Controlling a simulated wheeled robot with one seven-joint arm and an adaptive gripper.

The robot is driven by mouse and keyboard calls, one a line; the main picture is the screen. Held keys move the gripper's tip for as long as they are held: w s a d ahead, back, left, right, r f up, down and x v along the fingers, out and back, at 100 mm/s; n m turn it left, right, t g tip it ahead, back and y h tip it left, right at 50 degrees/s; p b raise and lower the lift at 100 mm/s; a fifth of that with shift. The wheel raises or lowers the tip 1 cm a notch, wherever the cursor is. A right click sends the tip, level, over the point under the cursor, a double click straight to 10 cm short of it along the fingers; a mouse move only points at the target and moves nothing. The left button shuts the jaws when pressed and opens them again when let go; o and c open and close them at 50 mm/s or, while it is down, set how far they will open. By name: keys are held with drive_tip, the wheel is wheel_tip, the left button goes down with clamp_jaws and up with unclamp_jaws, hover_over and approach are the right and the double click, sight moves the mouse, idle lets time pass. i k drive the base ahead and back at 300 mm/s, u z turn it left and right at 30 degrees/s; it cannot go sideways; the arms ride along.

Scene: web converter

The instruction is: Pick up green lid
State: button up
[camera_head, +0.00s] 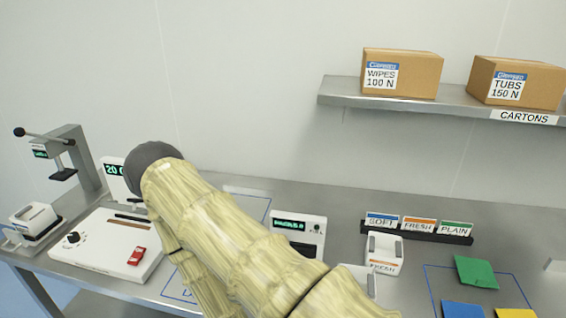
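A green lid (476,271), a flat square piece, lies at the right of the steel table inside a blue outlined area. It looks slightly turned, and nothing covers it. My arm crosses the middle of the view, well left of the lid. Its fingers do not show, so I cannot see my gripper or what it holds.
A blue piece (462,310) and a yellow piece (515,313) lie just in front of the green lid, cut by the frame edge. A sign rack (418,233) and a white container (384,254) stand to its left. A white machine (105,245) is at left. A carton shelf (450,104) hangs above.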

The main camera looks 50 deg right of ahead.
sight(472, 271)
drive_tip(key=z, duration=0.95)
drive_tip(key=k, duration=0.8)
drive_tip(key=z, duration=1.1)
